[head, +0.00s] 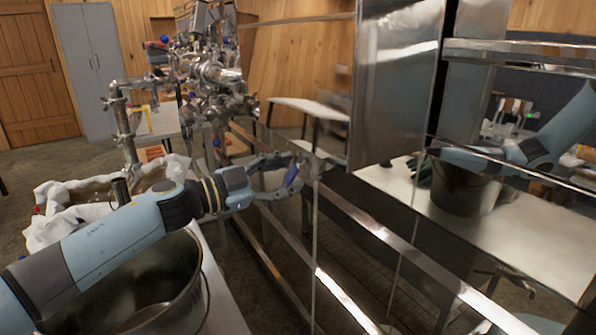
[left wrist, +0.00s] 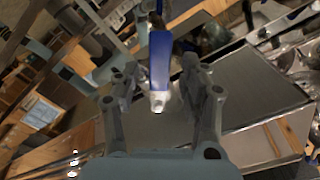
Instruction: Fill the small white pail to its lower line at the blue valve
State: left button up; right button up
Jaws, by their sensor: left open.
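My left gripper (head: 300,168) reaches in from the left in the head view, in front of the shiny metal evaporator side. Its fingers are open. A blue valve handle (head: 291,173) shows between them. In the left wrist view the blue handle (left wrist: 160,58), with a pale metal end, lies between the open fingers (left wrist: 158,92); I cannot tell whether either finger touches it. A thin vertical line (head: 315,240) runs down below the gripper; I cannot tell whether it is liquid or a rod. I cannot make out the small white pail. My right gripper is not in view.
A large metal pot (head: 196,292) stands at the lower left, beneath my left arm. A cloth-lined container (head: 45,232) is behind it. Metal pipework (head: 215,75) stands farther back. Shiny rails (head: 375,225) cross the right side, where polished metal mirrors the pot and arm.

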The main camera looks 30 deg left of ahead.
pick_arm(q)
jog(key=shift+x, duration=0.9)
jog(key=shift+c, duration=0.2)
grip_shut()
jog(key=shift+w+d+f, duration=0.1)
jog(key=shift+w+f, duration=0.1)
